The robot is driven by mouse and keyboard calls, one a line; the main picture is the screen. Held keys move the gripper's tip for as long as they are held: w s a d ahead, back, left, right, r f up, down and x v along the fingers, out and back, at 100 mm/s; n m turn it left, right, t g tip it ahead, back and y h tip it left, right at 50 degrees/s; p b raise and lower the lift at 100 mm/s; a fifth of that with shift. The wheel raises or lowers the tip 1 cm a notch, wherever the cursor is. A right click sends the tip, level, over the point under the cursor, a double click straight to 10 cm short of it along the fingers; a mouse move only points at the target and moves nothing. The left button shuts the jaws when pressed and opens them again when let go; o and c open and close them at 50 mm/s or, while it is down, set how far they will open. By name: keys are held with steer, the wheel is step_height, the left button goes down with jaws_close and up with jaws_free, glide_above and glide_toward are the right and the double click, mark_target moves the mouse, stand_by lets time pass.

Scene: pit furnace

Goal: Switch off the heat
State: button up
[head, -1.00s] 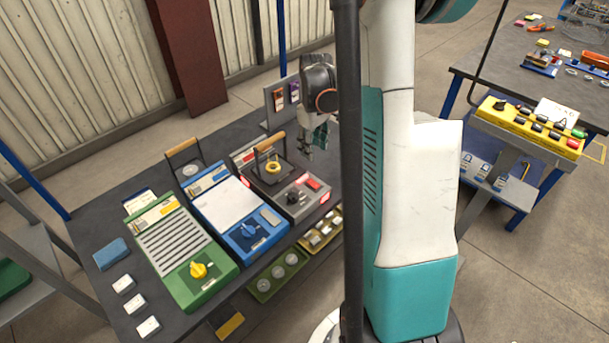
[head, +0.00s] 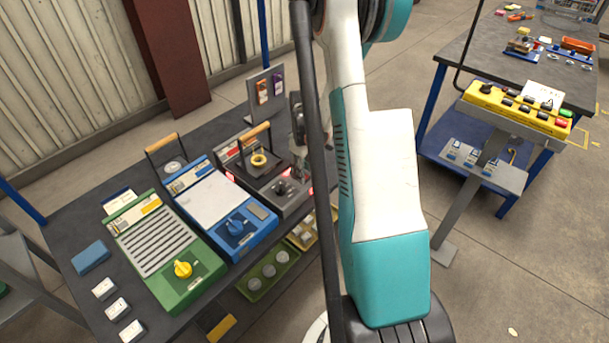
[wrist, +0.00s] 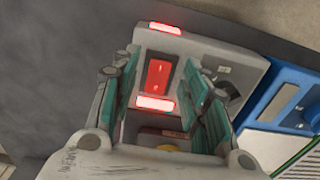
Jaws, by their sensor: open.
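The grey furnace unit (head: 262,182) stands at the right end of the row on the dark bench, with a black knob (head: 281,187) on its front panel. In the wrist view, a red rocker switch (wrist: 158,77) on the unit shows between the fingers, with a glowing red strip (wrist: 165,28) beyond it and another (wrist: 155,103) nearer. My gripper (wrist: 163,68) is open and empty, its teal-sided fingers on either side of the switch. I cannot tell whether it touches the panel. In the head view, my arm and a dark post hide most of the gripper and the switch.
A blue unit (head: 218,205) and a green unit (head: 160,245) with a yellow knob stand left of the grey one. A wooden-handled lid frame (head: 256,140) rises from the grey unit. A yellow control box (head: 518,110) stands at right.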

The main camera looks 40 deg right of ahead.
steer(key=shift+f, duration=0.55)
jaws_close()
steer(key=shift+w+r+g, duration=0.1)
steer(key=shift+w+g, duration=0.1)
steer(key=shift+g, duration=0.55)
steer(key=shift+w+g, duration=0.2)
steer(key=shift+g, duration=0.55)
jaws_free()
